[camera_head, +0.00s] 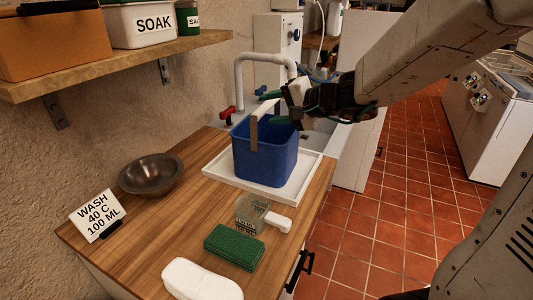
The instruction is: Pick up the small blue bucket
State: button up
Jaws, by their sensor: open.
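The small blue bucket (264,160) stands upright on a white tray (216,172) on the wooden counter. Its handle (254,133) shows as a pale and brown upright strip at the bucket's left side. My gripper (273,107) is open at the bucket's upper right, by its rim. One finger reaches left above the bucket's opening. I cannot tell whether the fingers touch the rim or the handle.
A metal bowl (151,173), a wash sign (97,216), a measuring jug (251,214), a green sponge (234,246) and a white object (201,280) lie on the counter (150,225). A sink tap (266,59) stands behind the bucket. A shelf (120,62) overhangs the left.

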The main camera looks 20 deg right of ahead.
jog(key=w+d+m, duration=0.1)
jog(key=w+d+f+m+t+h, duration=0.1)
jog(key=w+d, duration=0.1)
jog(key=shift+w+d+f+h, duration=0.2)
jog(key=shift+w+h, duration=0.1)
jog(key=x, duration=0.7)
jog(key=shift+w+a+r, duration=0.1)
jog(key=shift+w+r, duration=0.05)
jog(key=shift+w, duration=0.15)
grip_shut()
